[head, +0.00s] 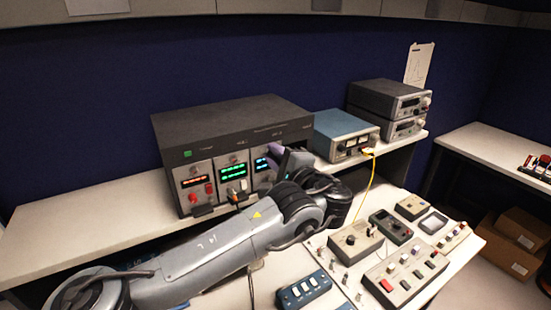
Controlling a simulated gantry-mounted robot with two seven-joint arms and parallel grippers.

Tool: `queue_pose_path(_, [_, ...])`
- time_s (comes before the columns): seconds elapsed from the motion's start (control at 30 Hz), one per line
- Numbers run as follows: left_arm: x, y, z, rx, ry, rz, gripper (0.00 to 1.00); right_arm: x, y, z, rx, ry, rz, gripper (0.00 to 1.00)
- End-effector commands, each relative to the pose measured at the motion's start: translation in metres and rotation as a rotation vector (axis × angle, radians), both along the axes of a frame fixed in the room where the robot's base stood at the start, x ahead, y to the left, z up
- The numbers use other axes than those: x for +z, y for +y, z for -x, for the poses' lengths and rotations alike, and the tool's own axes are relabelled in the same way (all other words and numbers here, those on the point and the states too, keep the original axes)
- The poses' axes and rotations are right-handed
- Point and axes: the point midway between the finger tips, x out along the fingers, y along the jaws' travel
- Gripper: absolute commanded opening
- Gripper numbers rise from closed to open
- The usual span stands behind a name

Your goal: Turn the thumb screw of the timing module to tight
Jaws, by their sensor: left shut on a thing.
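A dark rack case (235,120) stands on the long bench. Its front holds several modules with red, green and cyan displays. The cyan-display module (261,180), at the right of these, is partly covered by my left gripper (275,160). I cannot read which module is the timing module. My left gripper is at the upper right of the cyan-display module's face and is shut on what seems to be a thumb screw there. The screw itself is hidden behind the gripper, so its turn cannot be seen. My right gripper is not in view.
A blue instrument (345,135) with a yellow cable (370,185) stands right of the rack. Two stacked grey units (390,100) are farther right. The lower table (335,265) holds several control boxes and a blue switch box (303,290). The bench's left part (80,230) is clear.

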Motion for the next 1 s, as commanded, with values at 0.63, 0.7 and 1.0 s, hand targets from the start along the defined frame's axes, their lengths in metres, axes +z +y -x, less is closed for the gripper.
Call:
queue_pose_path(0.63, [0.0, 0.0, 0.0, 0.0, 0.302, -0.536, 0.0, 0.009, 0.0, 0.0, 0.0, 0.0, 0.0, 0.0])
queue_pose_path(0.7, [0.0, 0.001, 0.0, 0.0, 0.335, -0.594, 0.0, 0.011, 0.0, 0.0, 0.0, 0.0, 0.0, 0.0])
queue_pose_path(1.0, [0.0, 0.001, 0.0, -0.001, 0.476, -0.843, 0.0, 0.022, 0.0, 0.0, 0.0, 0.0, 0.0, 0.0])
